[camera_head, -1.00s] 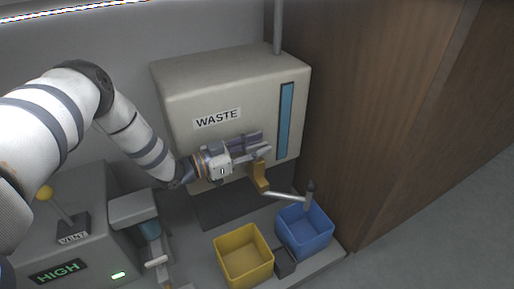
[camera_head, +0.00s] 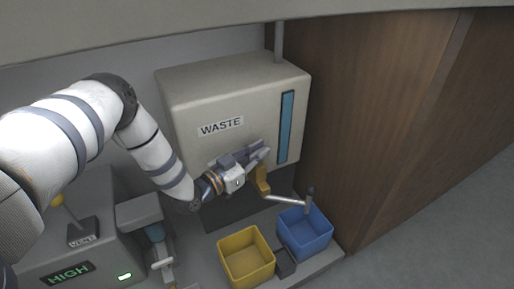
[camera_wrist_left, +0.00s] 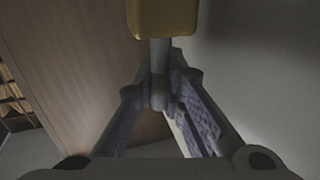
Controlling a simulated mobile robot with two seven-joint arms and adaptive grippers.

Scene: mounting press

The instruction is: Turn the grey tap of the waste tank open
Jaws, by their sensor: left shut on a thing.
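The waste tank (camera_head: 200,150) is a pale box labelled WASTE with a blue level strip on its front. A brass tap body (camera_head: 262,181) sticks out low on its front, with a grey spout (camera_head: 285,200) reaching right. My left gripper (camera_head: 264,153) is at the tap, just above the brass body, its wrist lower and to the left. In the left wrist view its fingers (camera_wrist_left: 159,96) are shut on the tap's grey handle (camera_wrist_left: 159,60), beside the brass block (camera_wrist_left: 163,18). In the head view the fingers largely hide the handle. My right gripper is not in view.
A blue bin (camera_head: 304,235) stands below the spout's end and a yellow bin (camera_head: 246,258) to its left, with a small dark block (camera_head: 285,262) between them. A grey machine (camera_head: 70,235) with a VENT lever is at lower left. A wooden panel (camera_head: 370,120) closes the right side.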

